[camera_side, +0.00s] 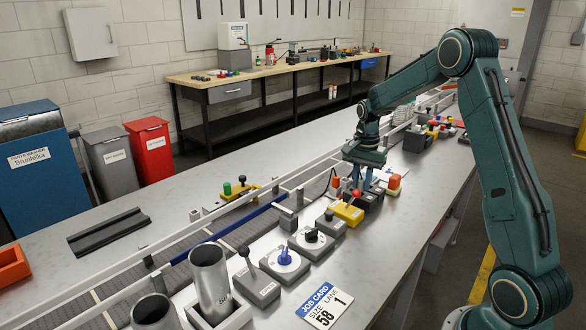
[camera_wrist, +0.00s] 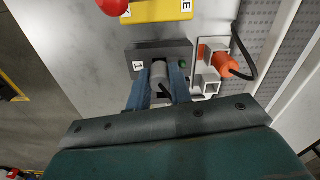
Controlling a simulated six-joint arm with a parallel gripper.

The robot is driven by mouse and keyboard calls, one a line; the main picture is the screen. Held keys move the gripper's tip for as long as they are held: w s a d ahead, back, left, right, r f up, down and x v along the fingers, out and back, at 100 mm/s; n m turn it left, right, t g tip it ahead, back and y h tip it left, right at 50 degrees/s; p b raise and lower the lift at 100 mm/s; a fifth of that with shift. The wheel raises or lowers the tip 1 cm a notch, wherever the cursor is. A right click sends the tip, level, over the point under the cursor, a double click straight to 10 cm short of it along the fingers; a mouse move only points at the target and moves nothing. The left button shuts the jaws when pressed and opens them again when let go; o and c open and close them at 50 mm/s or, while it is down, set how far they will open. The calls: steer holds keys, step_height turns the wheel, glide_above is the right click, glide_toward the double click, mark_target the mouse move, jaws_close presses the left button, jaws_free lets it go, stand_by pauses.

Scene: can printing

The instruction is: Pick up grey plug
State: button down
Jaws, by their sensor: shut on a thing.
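The grey plug (camera_wrist: 159,74) shows in the wrist view between the two blue fingers of my gripper (camera_wrist: 159,90). The fingers are closed on its sides. The plug is at a dark socket block (camera_wrist: 135,60) with a white label marked 1; I cannot tell whether it is seated in the block or just above it. In the side view my gripper (camera_side: 366,180) points down at the far part of the row of devices, and the plug is hidden there.
An orange plug (camera_wrist: 225,64) in a white holder sits just right of the block. A yellow box with a red button (camera_side: 348,211) stands beside it. Knob boxes (camera_side: 283,257), metal cups (camera_side: 210,275) and the conveyor rail (camera_side: 230,210) lie along the bench. The job card (camera_side: 325,305) lies in front.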

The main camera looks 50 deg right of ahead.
mark_target(362, 179)
step_height(362, 179, up, 19)
stand_by(0.5)
steer(key=shift+w+f, duration=0.1)
steer(key=shift+f, duration=0.05)
stand_by(0.5)
